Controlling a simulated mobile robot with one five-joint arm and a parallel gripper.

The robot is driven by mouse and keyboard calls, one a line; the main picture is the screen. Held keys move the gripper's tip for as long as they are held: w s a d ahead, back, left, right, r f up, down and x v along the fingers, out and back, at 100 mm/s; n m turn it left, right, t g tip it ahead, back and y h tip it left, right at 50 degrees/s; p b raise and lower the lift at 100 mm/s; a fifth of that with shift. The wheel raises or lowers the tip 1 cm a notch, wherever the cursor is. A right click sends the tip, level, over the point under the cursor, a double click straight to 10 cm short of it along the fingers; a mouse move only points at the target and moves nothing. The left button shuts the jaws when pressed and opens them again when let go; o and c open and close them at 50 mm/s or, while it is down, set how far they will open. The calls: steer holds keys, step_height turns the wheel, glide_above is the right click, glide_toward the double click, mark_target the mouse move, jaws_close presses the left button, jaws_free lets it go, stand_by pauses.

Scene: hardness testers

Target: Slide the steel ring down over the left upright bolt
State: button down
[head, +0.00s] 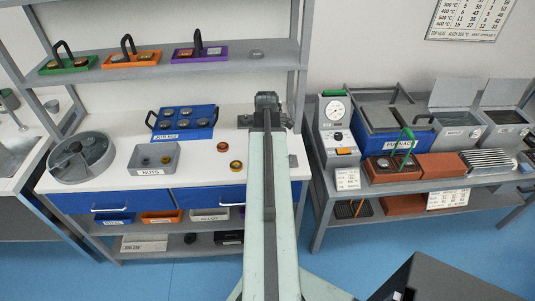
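My arm reaches forward over the white bench (110,187), and its dark end with my gripper (268,103) is near the back of the bench. The fingertips are hidden or too small to make out, so I cannot see whether they hold anything. I cannot make out the steel ring or the left upright bolt. A grey piece (293,161) shows just right of my arm on the bench, partly hidden by it. A reddish round part (222,146) and a brass-coloured round part (236,166) lie on the bench left of my arm.
A grey tray labelled NUTS (154,171), a blue rack (158,133) and a round grey divided tray (62,178) stand on the left. A shelf (120,73) with coloured carriers is above. A tester (323,126) stands on the right-hand bench.

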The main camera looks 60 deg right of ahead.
steer(key=shift+f, duration=0.15)
steer(key=c, duration=0.7)
jaws_free()
steer(key=shift+o, duration=0.2)
step_height(320, 180, up, 8)
steer(key=p, duration=0.8)
steer(key=shift+f, duration=0.1)
